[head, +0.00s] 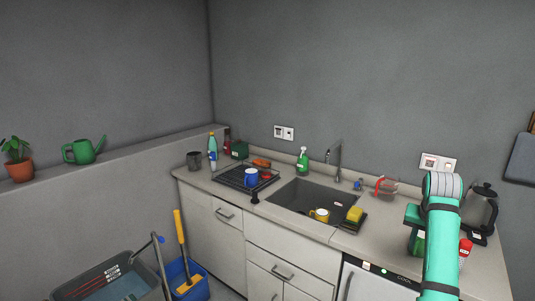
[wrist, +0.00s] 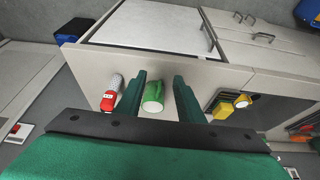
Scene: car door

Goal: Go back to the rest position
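My gripper (wrist: 159,79) is open in the wrist view, with its two dark green fingers apart. A green container (wrist: 153,96) on the counter shows between the fingers, with a visible gap on each side. I see no contact with it. A red-and-white item (wrist: 109,96) lies to its left in the wrist view. In the head view my teal arm reaches up over the right end of the counter (head: 385,216) and hides most of the gripper. Part of a green item (head: 417,243) shows just left of the arm.
A dark kettle (head: 482,208) stands right of my arm. A faucet (head: 338,160) rises behind. A mop bucket (head: 105,277) and blue bucket (head: 190,283) stand on the floor left.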

